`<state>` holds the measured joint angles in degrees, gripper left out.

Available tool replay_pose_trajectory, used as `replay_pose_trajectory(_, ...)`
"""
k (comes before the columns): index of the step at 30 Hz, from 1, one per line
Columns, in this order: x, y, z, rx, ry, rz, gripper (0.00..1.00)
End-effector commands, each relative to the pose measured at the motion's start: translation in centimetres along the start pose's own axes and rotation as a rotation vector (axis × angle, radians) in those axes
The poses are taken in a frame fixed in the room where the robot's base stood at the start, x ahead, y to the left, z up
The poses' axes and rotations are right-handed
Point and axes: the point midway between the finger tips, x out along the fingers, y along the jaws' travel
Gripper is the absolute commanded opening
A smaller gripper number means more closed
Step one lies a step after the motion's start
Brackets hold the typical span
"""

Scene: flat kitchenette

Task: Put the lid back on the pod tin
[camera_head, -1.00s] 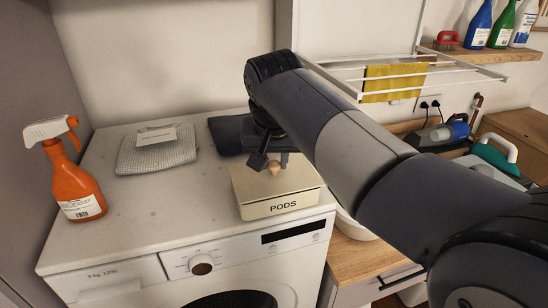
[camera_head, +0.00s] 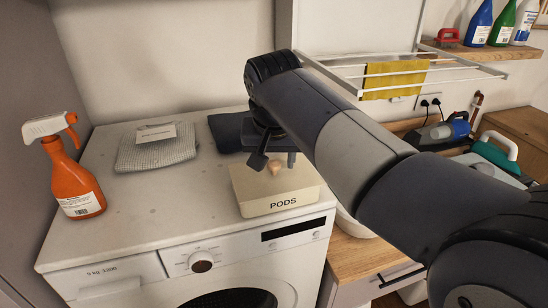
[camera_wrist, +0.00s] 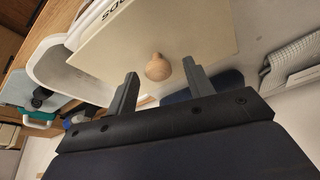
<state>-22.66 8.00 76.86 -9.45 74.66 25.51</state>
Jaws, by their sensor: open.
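The cream pod tin (camera_head: 284,202), marked PODS, stands on the washing machine's top near its right front. Its pale lid (camera_head: 243,183) lies over the top of the tin, and no gap shows between them. The lid has a round wooden knob (camera_head: 274,168). The lid (camera_wrist: 205,35) and knob (camera_wrist: 158,68) also show in the wrist view. My gripper (camera_head: 274,163) is over the lid, with its fingers apart on either side of the knob. In the wrist view, clear space shows between the knob and both fingers (camera_wrist: 158,76).
An orange spray bottle (camera_head: 72,180) stands at the left of the white machine top (camera_head: 150,215). A grey folded cloth (camera_head: 155,150) with a card lies at the back, and a dark cloth (camera_head: 228,130) is behind the tin. A drying rack (camera_head: 440,72) hangs at the right.

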Motion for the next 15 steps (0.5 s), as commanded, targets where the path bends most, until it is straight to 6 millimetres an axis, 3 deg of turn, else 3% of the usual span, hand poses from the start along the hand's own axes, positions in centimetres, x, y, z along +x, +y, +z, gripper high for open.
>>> replay_pose_trajectory(7,-1.5,0.0,-0.1,0.0,0.003,-0.001,0.5)
replay_pose_trajectory(15,-7.0,-0.1,-0.1,-0.001,0.004,-0.002,0.5)
